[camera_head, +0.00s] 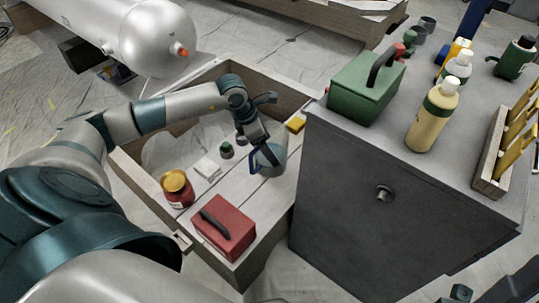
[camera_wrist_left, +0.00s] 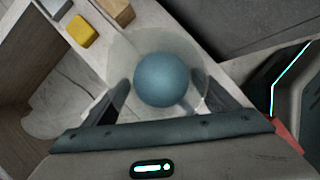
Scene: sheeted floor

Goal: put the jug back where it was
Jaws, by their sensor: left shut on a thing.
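The blue-grey jug (camera_head: 275,158) with its dark blue handle is over the right part of the low wooden box's plank top, near the grey cabinet. My left gripper (camera_head: 260,148) reaches down to it from above and is shut on it. In the left wrist view the jug (camera_wrist_left: 162,80) shows from above between the two fingers, as a pale round rim around a blue round middle. I cannot tell whether its base touches the planks.
The tall grey cabinet (camera_head: 350,190) stands close on the right, holding bottles and a green toolbox (camera_head: 362,88).

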